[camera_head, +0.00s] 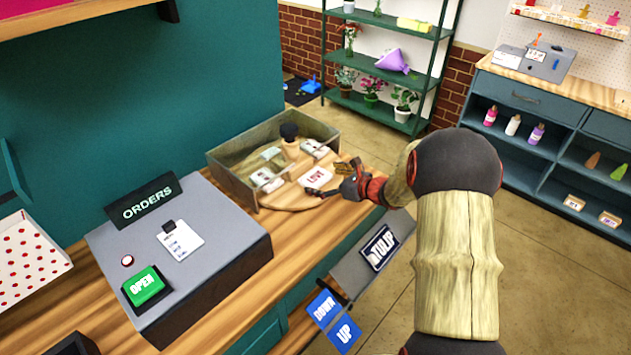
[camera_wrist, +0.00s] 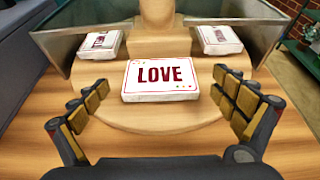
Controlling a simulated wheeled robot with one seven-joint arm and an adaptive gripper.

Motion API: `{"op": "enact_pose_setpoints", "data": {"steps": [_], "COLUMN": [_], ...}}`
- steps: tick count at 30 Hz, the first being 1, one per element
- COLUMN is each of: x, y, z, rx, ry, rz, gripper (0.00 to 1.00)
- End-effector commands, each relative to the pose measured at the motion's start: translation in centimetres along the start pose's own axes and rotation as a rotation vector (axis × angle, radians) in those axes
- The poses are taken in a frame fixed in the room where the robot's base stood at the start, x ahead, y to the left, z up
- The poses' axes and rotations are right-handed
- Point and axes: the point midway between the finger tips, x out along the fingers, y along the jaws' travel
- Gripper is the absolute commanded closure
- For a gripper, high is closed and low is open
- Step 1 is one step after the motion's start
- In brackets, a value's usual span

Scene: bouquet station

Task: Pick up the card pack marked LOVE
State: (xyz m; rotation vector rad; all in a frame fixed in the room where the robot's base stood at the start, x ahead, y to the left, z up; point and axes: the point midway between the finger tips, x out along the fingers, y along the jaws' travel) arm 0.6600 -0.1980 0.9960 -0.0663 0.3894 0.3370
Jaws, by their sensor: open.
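The card pack marked LOVE (camera_wrist: 159,81) is a white box with dark red letters. It lies flat on the front of a round wooden turntable (camera_wrist: 146,118), facing the wrist camera. In the head view the LOVE pack (camera_head: 316,177) lies at the turntable's near right side. My gripper (camera_wrist: 163,112) is open and empty, with one padded finger on each side of the pack's near end and gaps on both sides. The pack sits slightly ahead, between the fingers' lines. In the head view my gripper (camera_head: 340,180) is right beside the pack; its fingers are partly unclear.
Other card packs stand further back on the turntable, at left (camera_wrist: 101,44) and right (camera_wrist: 219,39). A wooden post (camera_wrist: 157,14) rises at the centre. A glassy-walled enclosure (camera_head: 232,182) surrounds the back. An ORDERS box (camera_head: 228,234) stands to the left on the counter.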

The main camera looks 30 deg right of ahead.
Motion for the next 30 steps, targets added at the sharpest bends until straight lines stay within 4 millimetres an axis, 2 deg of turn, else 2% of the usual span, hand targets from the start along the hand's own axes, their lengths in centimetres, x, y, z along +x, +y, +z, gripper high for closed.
{"op": "enact_pose_setpoints", "data": {"steps": [1, 4, 11, 30], "x": [0.9, 1.8, 1.9, 1.9], "y": [0.1, 0.1, 0.0, 0.0], "z": [-0.2, -0.1, 0.0, 0.0], "rx": [-0.001, -0.001, -0.001, -0.001], "ry": [0.000, -0.001, 0.000, 0.000], "rz": [0.003, 0.001, 0.000, 0.000], "gripper": [0.03, 0.03, 0.03, 0.39]}}
